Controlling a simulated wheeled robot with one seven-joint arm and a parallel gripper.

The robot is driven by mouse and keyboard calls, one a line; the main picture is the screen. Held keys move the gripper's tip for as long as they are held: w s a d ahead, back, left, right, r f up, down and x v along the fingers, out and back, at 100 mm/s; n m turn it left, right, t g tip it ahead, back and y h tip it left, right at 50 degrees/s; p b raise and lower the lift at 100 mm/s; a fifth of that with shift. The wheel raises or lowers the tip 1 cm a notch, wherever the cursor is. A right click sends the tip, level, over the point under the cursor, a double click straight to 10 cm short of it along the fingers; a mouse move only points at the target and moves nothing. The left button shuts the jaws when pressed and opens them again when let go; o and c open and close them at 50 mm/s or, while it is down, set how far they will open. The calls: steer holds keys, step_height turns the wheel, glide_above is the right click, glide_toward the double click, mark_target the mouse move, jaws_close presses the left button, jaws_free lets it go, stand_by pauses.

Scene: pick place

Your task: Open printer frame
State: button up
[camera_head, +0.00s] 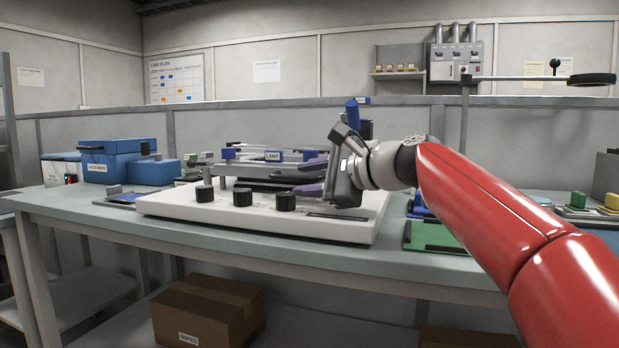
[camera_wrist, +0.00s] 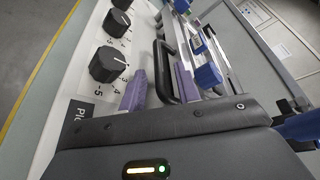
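The printer (camera_head: 165,204) is a white flat machine on the bench, with three black knobs along its front. Its frame (camera_head: 240,166) lies low and roughly level over the base, with grey bars and blue clamps, one labelled (camera_head: 273,156). A black handle (camera_wrist: 163,72) shows on the frame's front side in the wrist view. My gripper (camera_head: 297,179) reaches in from the right, with two purple fingers pointing left. In the wrist view the fingers (camera_wrist: 160,78) are apart, one on each side of the handle, with visible gaps. Part of the frame is hidden behind my gripper.
Blue boxes (camera_head: 110,160) stand at the bench's left end. A green board (camera_head: 432,237) lies right of the printer, under my arm. A round black lamp head (camera_head: 592,79) hangs at upper right. A cardboard box (camera_head: 208,312) sits on the lower shelf.

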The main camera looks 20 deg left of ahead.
jaws_close()
steer(key=shift+r, duration=0.1)
stand_by(0.3)
